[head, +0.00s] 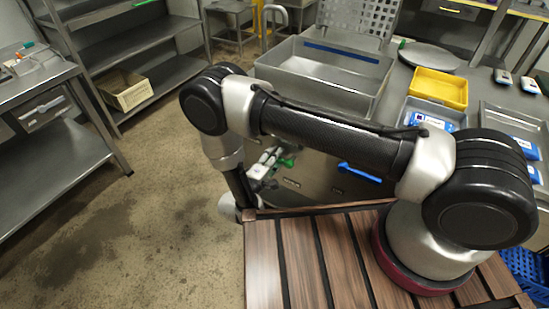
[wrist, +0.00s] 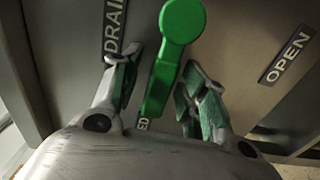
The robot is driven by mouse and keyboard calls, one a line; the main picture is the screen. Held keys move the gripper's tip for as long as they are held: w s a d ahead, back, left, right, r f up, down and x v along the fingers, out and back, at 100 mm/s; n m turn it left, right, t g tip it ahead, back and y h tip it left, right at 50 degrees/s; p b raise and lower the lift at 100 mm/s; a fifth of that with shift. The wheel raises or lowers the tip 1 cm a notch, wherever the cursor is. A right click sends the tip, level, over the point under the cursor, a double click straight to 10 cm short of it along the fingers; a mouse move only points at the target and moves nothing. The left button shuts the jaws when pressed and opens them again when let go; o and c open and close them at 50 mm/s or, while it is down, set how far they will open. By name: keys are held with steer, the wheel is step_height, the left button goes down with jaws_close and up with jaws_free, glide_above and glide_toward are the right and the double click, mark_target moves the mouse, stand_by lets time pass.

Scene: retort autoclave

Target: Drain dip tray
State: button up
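The steel dip tray (head: 290,86) is a deep, wide basin on the bench in the head view; how much liquid it holds I cannot tell. In the wrist view a green lever (wrist: 180,22) with a rounded end stands out from a steel panel. It also shows small in the head view (head: 286,162). My gripper (wrist: 163,68) is open, with a finger on each side of the lever and gaps on both sides. Labels reading DRAIN (wrist: 115,25) and OPEN (wrist: 287,56) flank the lever. Another label ending in ED (wrist: 142,124) is partly hidden.
A blue handle (head: 358,172) is on the bench front, right of the green lever. A yellow tray (head: 440,86) and a round steel lid (head: 430,56) lie on the bench. A steel rack (head: 125,45) and side table (head: 60,170) stand left. Floor between is clear.

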steer(key=v, duration=1.2)
steer(key=shift+s+a, duration=0.1)
